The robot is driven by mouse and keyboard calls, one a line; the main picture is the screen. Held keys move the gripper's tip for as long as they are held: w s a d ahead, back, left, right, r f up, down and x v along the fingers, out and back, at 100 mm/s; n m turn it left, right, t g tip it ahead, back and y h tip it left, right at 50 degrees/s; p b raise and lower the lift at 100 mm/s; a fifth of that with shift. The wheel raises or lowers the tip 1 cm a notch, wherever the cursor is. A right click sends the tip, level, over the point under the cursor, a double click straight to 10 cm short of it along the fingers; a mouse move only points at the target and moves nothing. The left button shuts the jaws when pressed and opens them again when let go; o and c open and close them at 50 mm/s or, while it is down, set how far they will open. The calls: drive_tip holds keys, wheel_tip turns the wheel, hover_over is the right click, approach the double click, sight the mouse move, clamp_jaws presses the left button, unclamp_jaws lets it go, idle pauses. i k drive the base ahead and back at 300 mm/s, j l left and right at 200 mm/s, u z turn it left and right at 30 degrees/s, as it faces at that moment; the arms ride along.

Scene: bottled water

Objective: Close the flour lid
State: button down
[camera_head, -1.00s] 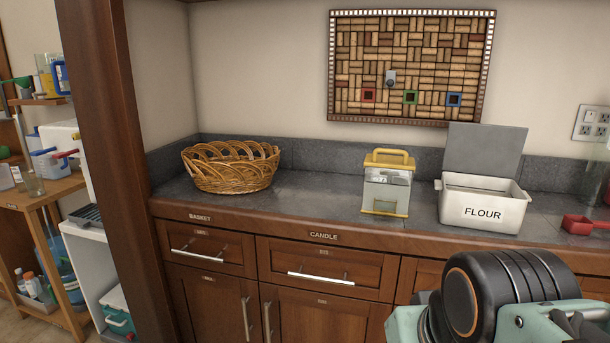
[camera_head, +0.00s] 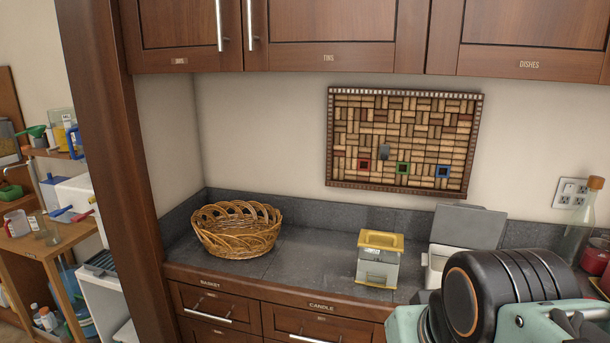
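The white flour box (camera_head: 437,262) stands on the grey counter, right of the middle in the head view. Its grey lid (camera_head: 468,226) is open and stands up at the back of the box, near the wall. My arm hides most of the box, including its front and label. Only my dark and pale green arm parts show at the lower right, in front of the box. My gripper's fingers are not in view.
A yellow-topped container (camera_head: 379,260) stands just left of the flour box. A wicker basket (camera_head: 237,229) sits farther left. A glass bottle (camera_head: 578,226) stands at right near the outlet. The counter (camera_head: 305,257) between basket and container is clear. Cabinets (camera_head: 340,38) hang above.

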sight(461, 225)
drive_tip(key=z, duration=0.8)
drive_tip(key=i+j+z, duration=0.1)
drive_tip(key=i, duration=0.3)
drive_tip(key=i+j+z, duration=0.15)
drive_tip(key=i+j, duration=0.15)
drive_tip(key=i+l+u, duration=0.1)
drive_tip(key=i+l, duration=0.2)
drive_tip(key=j+z, duration=0.15)
drive_tip(key=j, duration=0.2)
drive_tip(key=k, duration=0.05)
